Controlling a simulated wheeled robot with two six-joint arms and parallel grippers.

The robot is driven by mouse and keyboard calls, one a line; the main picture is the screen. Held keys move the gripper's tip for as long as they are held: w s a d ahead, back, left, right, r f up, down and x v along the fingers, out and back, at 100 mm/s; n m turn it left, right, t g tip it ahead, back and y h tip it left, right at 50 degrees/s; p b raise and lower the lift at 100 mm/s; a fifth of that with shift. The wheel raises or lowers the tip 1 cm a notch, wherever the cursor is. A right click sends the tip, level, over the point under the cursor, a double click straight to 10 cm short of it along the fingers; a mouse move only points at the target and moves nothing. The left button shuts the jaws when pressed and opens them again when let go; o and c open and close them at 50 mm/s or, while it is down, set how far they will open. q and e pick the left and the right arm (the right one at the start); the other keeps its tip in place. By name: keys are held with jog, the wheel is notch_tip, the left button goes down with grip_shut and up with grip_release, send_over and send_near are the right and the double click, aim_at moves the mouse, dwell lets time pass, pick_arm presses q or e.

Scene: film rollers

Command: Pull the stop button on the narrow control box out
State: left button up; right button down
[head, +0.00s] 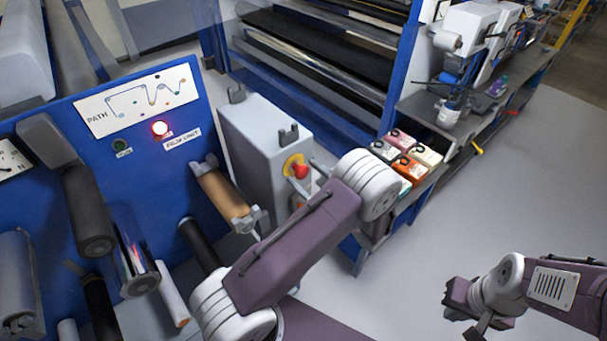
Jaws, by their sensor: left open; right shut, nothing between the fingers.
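The narrow control box (262,137) is a tall grey box beside the blue panel. Its red stop button (300,170) sits on a yellow round plate on the side facing right. My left gripper (311,176) is open at the button's right, with grey fingers partly hidden behind my purple arm. I cannot tell whether a finger touches the button. My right gripper (470,316) is shut and empty at the lower right, over bare floor, far from the box.
The blue panel (60,120) on the left carries a lit red lamp (160,128) and several rollers. A tan roller (224,193) is left of the box. Small coloured boxes (409,166) stand on a shelf at right. The floor (520,180) at right is clear.

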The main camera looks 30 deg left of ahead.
pick_arm(q)
jog(key=b+v, duration=0.3)
jog(key=v, duration=0.5)
jog(key=shift+s+d, duration=0.1)
jog(key=shift+d, duration=0.05)
